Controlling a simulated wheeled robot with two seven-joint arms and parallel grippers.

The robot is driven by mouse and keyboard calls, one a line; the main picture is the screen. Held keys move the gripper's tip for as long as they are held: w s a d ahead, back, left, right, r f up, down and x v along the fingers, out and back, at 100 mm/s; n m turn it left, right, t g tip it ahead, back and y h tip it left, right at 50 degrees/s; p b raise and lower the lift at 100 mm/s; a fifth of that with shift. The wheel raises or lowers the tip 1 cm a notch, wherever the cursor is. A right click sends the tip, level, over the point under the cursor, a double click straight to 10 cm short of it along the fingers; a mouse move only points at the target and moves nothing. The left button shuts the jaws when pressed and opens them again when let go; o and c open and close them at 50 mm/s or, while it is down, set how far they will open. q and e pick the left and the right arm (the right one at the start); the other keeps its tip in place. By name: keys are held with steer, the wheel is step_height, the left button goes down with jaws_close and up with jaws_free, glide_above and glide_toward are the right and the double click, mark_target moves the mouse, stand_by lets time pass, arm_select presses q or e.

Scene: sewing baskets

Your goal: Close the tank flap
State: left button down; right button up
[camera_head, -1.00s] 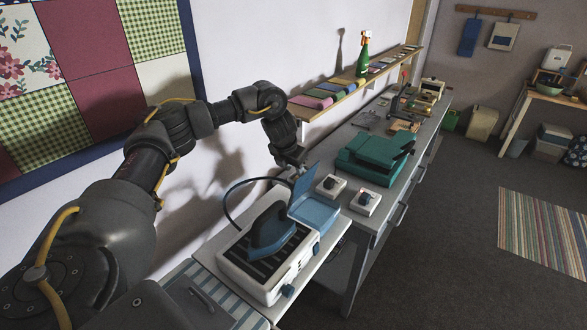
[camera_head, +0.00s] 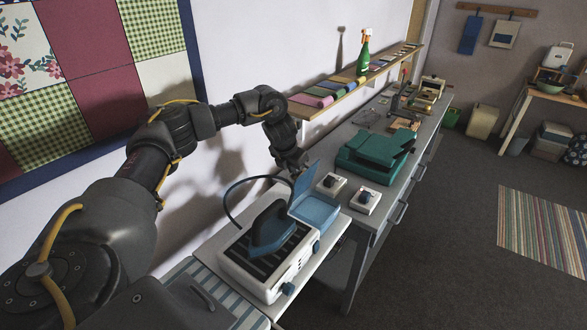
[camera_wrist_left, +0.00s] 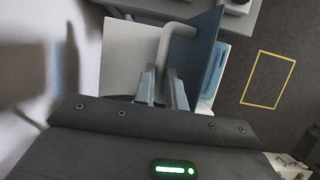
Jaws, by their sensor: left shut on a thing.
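The blue tank (camera_head: 318,212) sits at the back right end of the white ironing station (camera_head: 262,275). Its blue flap (camera_head: 306,178) stands raised, open, at the tank's wall side. My left gripper (camera_head: 296,166) is at the flap's wall-facing side. In the left wrist view the flap (camera_wrist_left: 198,38) is a blue panel with a curved grey handle (camera_wrist_left: 168,42). The fingers of my left gripper (camera_wrist_left: 162,90) are closed around the lower end of that handle. The exact contact is partly hidden between the fingers. My right gripper is not in view.
A dark blue iron (camera_head: 272,228) rests on the station, with a hose looping near the wall. Two small white switch boxes (camera_head: 364,201) and a green case (camera_head: 375,155) stand on the grey bench beyond. A shelf (camera_head: 345,93) runs along the wall.

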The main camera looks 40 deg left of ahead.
mark_target(306, 175)
arm_select(q)
steer(key=shift+d, duration=0.2)
steer(key=shift+d+f, duration=0.2)
steer(key=shift+d, duration=0.9)
steer(key=shift+d+f, duration=0.15)
steer(key=shift+d, duration=0.95)
steer(key=shift+d+f, duration=0.35)
steer(key=shift+d, duration=0.4)
steer(key=shift+d+f, duration=0.35)
steer(key=shift+d, duration=0.4)
steer(key=c, duration=1.5)
jaws_free()
steer(key=shift+r, duration=0.1)
steer(key=shift+o, duration=0.2)
steer(key=v, duration=1)
steer(key=shift+r, duration=0.4)
steer(key=shift+s, duration=0.15)
